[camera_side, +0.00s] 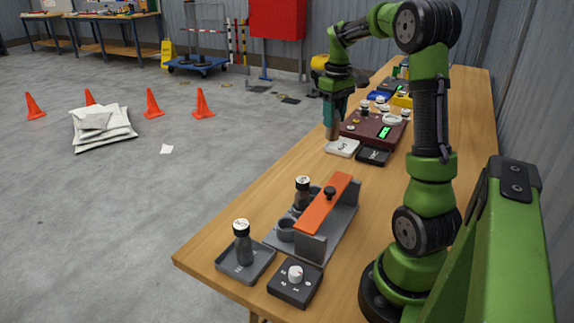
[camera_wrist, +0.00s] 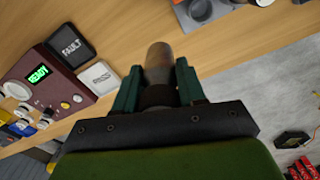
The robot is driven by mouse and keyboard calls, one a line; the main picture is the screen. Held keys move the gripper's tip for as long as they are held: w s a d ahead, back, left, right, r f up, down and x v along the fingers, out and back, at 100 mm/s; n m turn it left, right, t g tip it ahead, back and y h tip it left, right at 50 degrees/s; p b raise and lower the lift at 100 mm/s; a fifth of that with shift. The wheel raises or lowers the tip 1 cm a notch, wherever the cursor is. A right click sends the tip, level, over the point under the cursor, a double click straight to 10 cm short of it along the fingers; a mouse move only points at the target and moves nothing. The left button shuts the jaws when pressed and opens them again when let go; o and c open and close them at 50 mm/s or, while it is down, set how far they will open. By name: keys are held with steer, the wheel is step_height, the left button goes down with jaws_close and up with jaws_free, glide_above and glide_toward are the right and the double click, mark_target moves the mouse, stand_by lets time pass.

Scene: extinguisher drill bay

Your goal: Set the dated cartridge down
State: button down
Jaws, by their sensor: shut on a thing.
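My gripper (camera_side: 333,102) points down and is shut on a grey-brown cartridge (camera_side: 332,128). The cartridge also shows between the green fingers in the wrist view (camera_wrist: 158,57). I see no date on it; its label is hidden. In the side view its lower end appears close to the white PASS plate (camera_side: 342,147). In the wrist view that plate (camera_wrist: 99,78) lies left of the cartridge. The gap to any surface is unclear. The dark FAULT plate (camera_side: 373,157) lies beside the PASS plate and also shows in the wrist view (camera_wrist: 71,41).
A dark red tester (camera_side: 358,128) with a lit READY display (camera_wrist: 38,74) stands beside the plates. Nearer are a rack with an orange bar (camera_side: 328,205), a grey tray (camera_side: 230,264) with an upright cartridge (camera_side: 243,248), and a knob box (camera_side: 285,288). Bare table lies between.

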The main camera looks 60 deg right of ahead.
steer(key=shift+s+d+f, duration=0.2)
steer(key=shift+d+f, duration=0.25)
steer(key=shift+f, duration=2.3)
steer(key=shift+s+d+f, duration=0.15)
steer(key=shift+d+f, duration=0.25)
steer(key=shift+f, duration=2.35)
steer(key=shift+s+d+f, duration=0.2)
steer(key=shift+d+f, duration=0.25)
steer(key=shift+f, duration=2.3)
steer(key=shift+f, duration=0.15)
steer(key=c, duration=0.7)
jaws_free()
steer(key=shift+o, duration=0.2)
